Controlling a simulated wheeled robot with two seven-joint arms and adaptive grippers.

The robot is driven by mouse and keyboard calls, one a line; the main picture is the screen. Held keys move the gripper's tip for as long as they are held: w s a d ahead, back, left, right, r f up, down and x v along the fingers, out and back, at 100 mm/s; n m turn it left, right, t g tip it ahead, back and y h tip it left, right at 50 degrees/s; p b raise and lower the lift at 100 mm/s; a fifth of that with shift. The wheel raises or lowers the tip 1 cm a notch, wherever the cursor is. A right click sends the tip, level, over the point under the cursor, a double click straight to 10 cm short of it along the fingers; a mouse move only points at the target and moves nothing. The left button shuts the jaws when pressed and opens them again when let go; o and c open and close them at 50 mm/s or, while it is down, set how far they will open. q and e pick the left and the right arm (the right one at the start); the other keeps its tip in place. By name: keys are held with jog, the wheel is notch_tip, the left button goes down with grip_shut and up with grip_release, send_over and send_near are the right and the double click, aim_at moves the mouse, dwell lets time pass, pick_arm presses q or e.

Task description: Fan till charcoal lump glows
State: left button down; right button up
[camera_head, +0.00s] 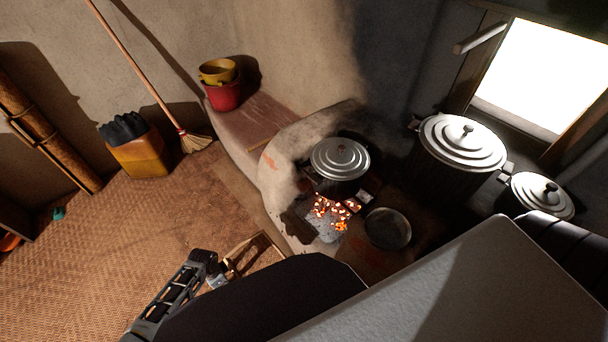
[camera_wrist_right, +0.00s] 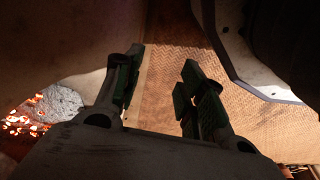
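Glowing orange charcoal (camera_head: 332,212) lies on pale ash at the mouth of the clay hearth (camera_head: 283,165), with darker lumps among it. The embers also show at the left edge of the right wrist view (camera_wrist_right: 22,116). I cannot single out one charcoal lump. A tan-edged, fan-like thing (camera_head: 262,238) lies or is held just left of the hearth, partly hidden by my arm. My left gripper (camera_head: 214,268) is beside its near end; whether it grips it is unclear. My right gripper (camera_wrist_right: 158,80) is open and empty, hidden in the head view.
A lidded pot (camera_head: 340,158) sits on the hearth, with a dark pan (camera_head: 388,228) beside the embers. Larger lidded pots (camera_head: 462,143) stand right. A yellow jerrycan (camera_head: 140,155), broom (camera_head: 193,141) and red bucket (camera_head: 224,95) stand behind. The woven floor (camera_head: 120,240) is mostly clear at left.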

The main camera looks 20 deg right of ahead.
pick_arm(q)
jog(key=shift+r+p, duration=0.5)
jog(key=shift+r, duration=0.1)
jog(key=shift+r+p, duration=0.55)
jog(key=shift+r, duration=0.05)
jog(key=shift+r+p, duration=0.4)
jog(key=shift+p, duration=0.05)
jog(key=shift+r+p, duration=0.45)
jog(key=shift+r, duration=0.05)
pick_arm(e)
jog(key=s+d+f, duration=0.5)
jog(key=s+f, duration=0.1)
jog(key=f, duration=0.2)
jog(key=shift+w+r, duration=0.1)
jog(key=shift+w, duration=0.05)
